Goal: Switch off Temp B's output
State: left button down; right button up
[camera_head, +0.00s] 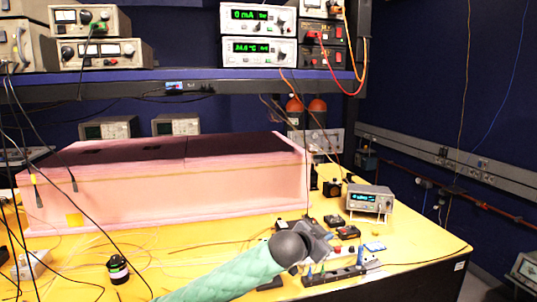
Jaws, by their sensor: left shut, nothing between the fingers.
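Two stacked white controllers sit on the shelf. The upper one (258,20) has a green readout that looks like 0 mA, and the lower one (259,50) a green readout of about 24.6 °C. A silver instrument (370,203) with a lit blue-green display stands on the table at the right. I cannot read a Temp B label on any of them. My left gripper (318,240) is at the end of the pale green arm, low over the table's front right, shut and empty, left of and nearer than the silver instrument. My right gripper is out of view.
A pink foam enclosure (160,205) with a dark top fills the table's left and middle. A power strip (335,277), small black boxes and cables lie around my left gripper. A shelf edge (190,90) runs above the enclosure. A dark jar (118,270) stands at the front left.

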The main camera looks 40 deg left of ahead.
aim_at(269, 61)
pick_arm(q)
jog(key=s+a+r+t+y+p, duration=0.1)
jog(key=s+a+r+p, duration=0.2)
jog(key=r, duration=1.3)
jog(key=s+a+r+t+y+p, duration=0.1)
jog(key=s+a+r+t+p, duration=0.1)
jog(key=r, duration=1.4)
jog(key=s+a+r+t+y+p, duration=0.1)
jog(key=a+r, duration=0.5)
jog(key=r, duration=1)
jog(key=s+t+p, duration=0.1)
jog(key=s+p, duration=0.1)
jog(key=s, duration=0.1)
jog(key=shift+r+p, duration=0.2)
jog(key=shift+p, duration=0.15)
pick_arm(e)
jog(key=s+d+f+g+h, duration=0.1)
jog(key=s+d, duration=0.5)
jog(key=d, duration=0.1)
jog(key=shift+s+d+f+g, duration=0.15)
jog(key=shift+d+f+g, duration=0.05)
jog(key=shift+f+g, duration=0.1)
pick_arm(q)
jog(key=shift+a, duration=0.15)
